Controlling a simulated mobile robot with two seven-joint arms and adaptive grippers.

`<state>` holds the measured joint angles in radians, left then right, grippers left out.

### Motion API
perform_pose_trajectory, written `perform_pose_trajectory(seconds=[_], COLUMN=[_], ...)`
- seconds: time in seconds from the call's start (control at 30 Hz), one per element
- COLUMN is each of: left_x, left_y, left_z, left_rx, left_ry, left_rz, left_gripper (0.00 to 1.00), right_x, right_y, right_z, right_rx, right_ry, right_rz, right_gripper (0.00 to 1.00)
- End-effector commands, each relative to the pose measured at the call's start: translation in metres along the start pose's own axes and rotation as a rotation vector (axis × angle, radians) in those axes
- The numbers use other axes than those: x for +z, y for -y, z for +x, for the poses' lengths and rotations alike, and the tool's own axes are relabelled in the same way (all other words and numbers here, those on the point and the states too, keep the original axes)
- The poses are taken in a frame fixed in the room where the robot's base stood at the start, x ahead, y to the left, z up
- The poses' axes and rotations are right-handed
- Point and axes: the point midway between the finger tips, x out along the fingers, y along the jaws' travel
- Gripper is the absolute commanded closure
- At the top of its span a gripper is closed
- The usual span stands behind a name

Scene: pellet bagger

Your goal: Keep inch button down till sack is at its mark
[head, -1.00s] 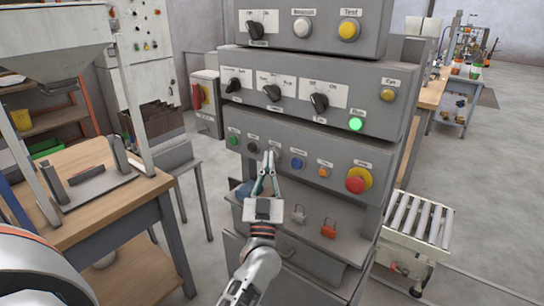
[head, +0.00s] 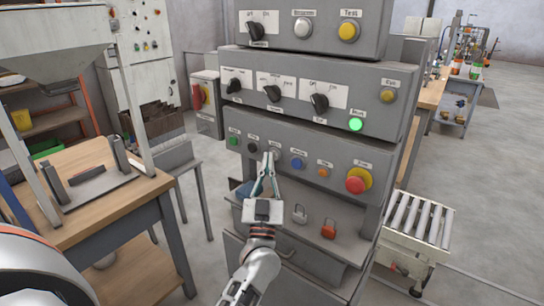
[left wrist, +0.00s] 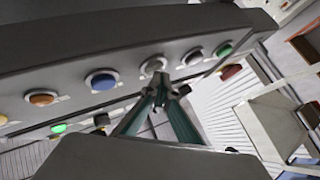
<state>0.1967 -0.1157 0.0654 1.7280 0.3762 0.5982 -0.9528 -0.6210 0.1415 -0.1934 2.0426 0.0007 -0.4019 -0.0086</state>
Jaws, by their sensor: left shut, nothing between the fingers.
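The control panel (head: 330,160) has a lower row of buttons: green (head: 234,141), black (head: 252,147), a pale grey-white one (head: 275,154), blue (head: 297,163) and orange (head: 323,172). Their small labels are too blurred to read surely. My left gripper (head: 268,157) is shut and empty, its fingertips at the pale button. In the left wrist view the fingertips (left wrist: 163,85) lie just below the pale button (left wrist: 153,66), between it and the black one (left wrist: 193,57). I cannot tell whether they touch or press it. I make out no sack or mark. My right gripper is not in view.
A red emergency-stop button (head: 356,184) on a yellow collar is at the row's right end. A green lamp (head: 355,124) glows above. Two padlocks, grey (head: 299,214) and red (head: 329,229), are below the row. A roller conveyor (head: 418,218) stands at right, a wooden bench (head: 80,205) at left.

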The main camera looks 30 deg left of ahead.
Motion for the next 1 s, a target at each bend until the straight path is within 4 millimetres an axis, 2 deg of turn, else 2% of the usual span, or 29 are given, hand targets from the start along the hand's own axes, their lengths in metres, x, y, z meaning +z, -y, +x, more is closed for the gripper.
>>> perform_pose_trajectory(seconds=[0.23,0.63,1.0], left_x=[-0.008,-0.008,-0.026], left_y=[0.006,0.008,0.024], left_z=[-0.008,-0.011,-0.032], left_rx=[0.000,0.000,0.000], left_ry=[-0.001,0.000,-0.001], left_rz=[-0.001,0.000,-0.001], left_gripper=[1.00,1.00,1.00], right_x=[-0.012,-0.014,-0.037], right_y=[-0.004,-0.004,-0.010], right_z=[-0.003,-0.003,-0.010], right_rx=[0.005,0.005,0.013], right_ry=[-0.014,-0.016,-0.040], right_rz=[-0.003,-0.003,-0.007], right_gripper=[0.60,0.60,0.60])
